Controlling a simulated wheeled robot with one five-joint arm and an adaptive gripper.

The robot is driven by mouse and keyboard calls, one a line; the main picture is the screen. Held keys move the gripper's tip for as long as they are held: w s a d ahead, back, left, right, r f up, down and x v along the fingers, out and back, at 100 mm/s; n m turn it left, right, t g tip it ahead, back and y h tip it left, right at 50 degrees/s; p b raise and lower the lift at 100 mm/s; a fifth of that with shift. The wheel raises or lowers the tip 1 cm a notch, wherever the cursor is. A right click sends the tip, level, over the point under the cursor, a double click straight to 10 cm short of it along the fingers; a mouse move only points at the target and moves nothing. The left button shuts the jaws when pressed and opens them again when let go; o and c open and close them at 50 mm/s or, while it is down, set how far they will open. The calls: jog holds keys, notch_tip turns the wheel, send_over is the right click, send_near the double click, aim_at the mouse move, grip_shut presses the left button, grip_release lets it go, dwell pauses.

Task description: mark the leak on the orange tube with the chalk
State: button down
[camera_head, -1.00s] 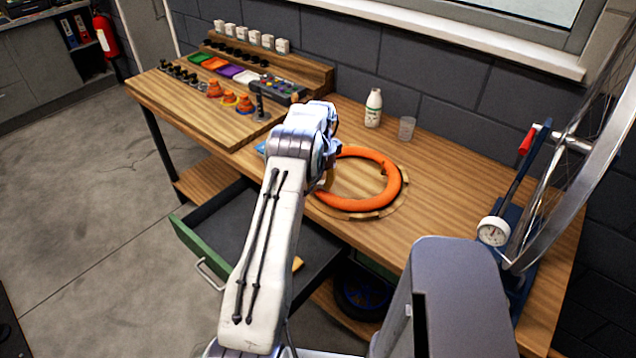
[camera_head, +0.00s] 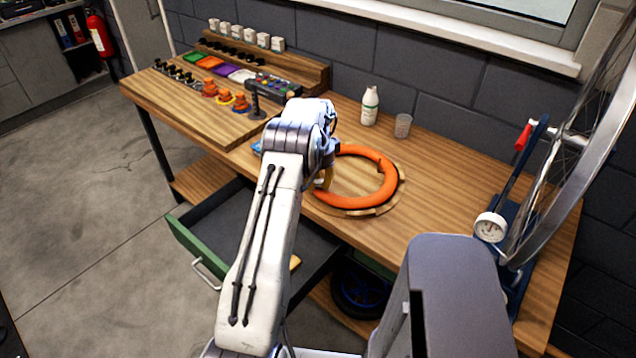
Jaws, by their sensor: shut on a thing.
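The orange tube (camera_head: 378,192) lies as a ring on a round wooden board on the bench. Its left part is hidden behind my arm. My gripper (camera_head: 325,182) is at the left edge of the ring, pointing down and mostly hidden by my own wrist. It is shut on a small yellowish piece, which looks like the chalk (camera_head: 326,179). I cannot tell whether the chalk touches the tube. No leak or mark can be made out on the visible part of the tube.
A white bottle (camera_head: 370,106) and a clear cup (camera_head: 403,125) stand behind the ring. A wheel stand with a gauge (camera_head: 491,227) is at the right. An open green-fronted drawer (camera_head: 193,248) juts out at the left. Small parts and colored trays (camera_head: 220,70) fill the back left.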

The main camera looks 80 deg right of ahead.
jog(key=shift+r+p, duration=2)
jog(key=shift+r, duration=1.3)
